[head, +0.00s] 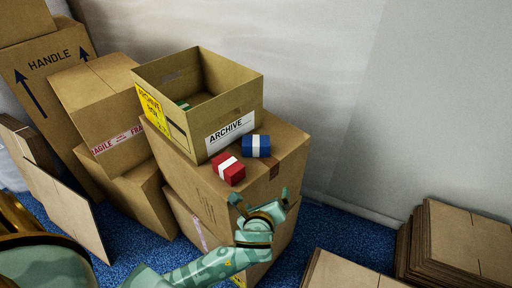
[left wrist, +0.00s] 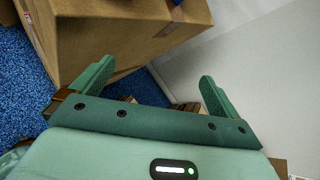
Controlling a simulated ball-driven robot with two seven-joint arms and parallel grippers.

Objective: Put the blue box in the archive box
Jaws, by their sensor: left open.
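The blue box (head: 256,146), with a white band, lies on top of a closed carton, just right of the archive box. The archive box (head: 229,129) is an open-topped brown carton with an ARCHIVE label, standing on the same carton. Something green shows inside it. A red box (head: 228,169) with a white band lies in front of it. My left gripper (head: 262,198) is open and empty, in front of the carton and below the blue box.
The supporting carton (head: 285,143) stands on another carton on blue carpet. Stacked cartons (head: 98,90) stand at left, close to the archive box. Flat cardboard stacks (head: 460,240) lie at right. A pale wall is behind. Carpet and air right of the carton are free.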

